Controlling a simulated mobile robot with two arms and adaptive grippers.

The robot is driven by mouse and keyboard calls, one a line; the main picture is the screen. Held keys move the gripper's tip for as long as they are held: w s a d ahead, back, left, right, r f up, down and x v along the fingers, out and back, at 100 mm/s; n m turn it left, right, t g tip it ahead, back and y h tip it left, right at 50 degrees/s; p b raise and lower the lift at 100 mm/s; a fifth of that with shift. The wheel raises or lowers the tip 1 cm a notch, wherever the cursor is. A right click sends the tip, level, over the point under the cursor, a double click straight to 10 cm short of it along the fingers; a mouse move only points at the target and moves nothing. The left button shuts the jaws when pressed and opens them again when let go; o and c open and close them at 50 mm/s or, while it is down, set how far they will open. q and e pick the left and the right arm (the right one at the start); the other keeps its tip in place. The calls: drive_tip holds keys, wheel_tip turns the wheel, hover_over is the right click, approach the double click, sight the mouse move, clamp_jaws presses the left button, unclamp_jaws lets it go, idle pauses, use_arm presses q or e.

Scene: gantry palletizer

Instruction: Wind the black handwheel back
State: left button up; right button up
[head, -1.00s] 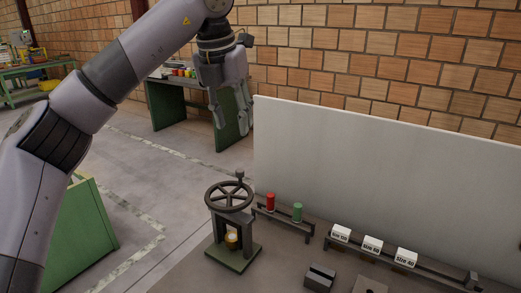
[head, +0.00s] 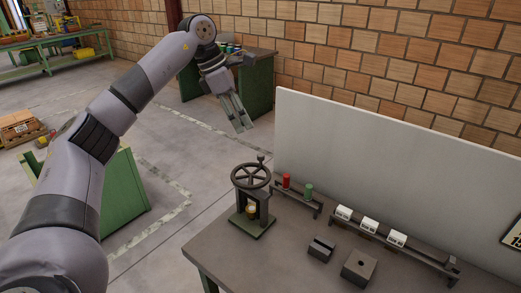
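The black handwheel (head: 251,177) lies flat on top of a small press (head: 262,208) with a green base, near the back left part of the table. A knob handle (head: 261,158) stands up from the far side of its rim. A brass-coloured piece (head: 251,211) sits under the wheel inside the press frame. My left gripper (head: 243,127) hangs in the air, above and beyond the wheel in the picture, fingers pointing down. It is apart from the wheel and holds nothing I can see. Its finger gap is too narrow to judge. My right gripper is not in view.
A rack holds a red cylinder (head: 287,181) and a green cylinder (head: 309,191) right of the press. White labelled blocks (head: 370,228) sit on a rail. Two dark blocks (head: 359,268) lie in front. A white panel (head: 400,150) closes the table's back.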

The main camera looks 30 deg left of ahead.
sight(260, 154)
use_arm(q)
drive_tip(key=p+x, duration=0.2)
drive_tip(key=x, duration=0.9)
drive_tip(key=shift+d+p, duration=0.1)
drive_tip(key=shift+p, duration=0.2)
drive_tip(key=shift+w+d+f, duration=0.1)
drive_tip(key=shift+w+f, duration=0.05)
drive_tip(key=shift+f, duration=0.3)
clamp_jaws()
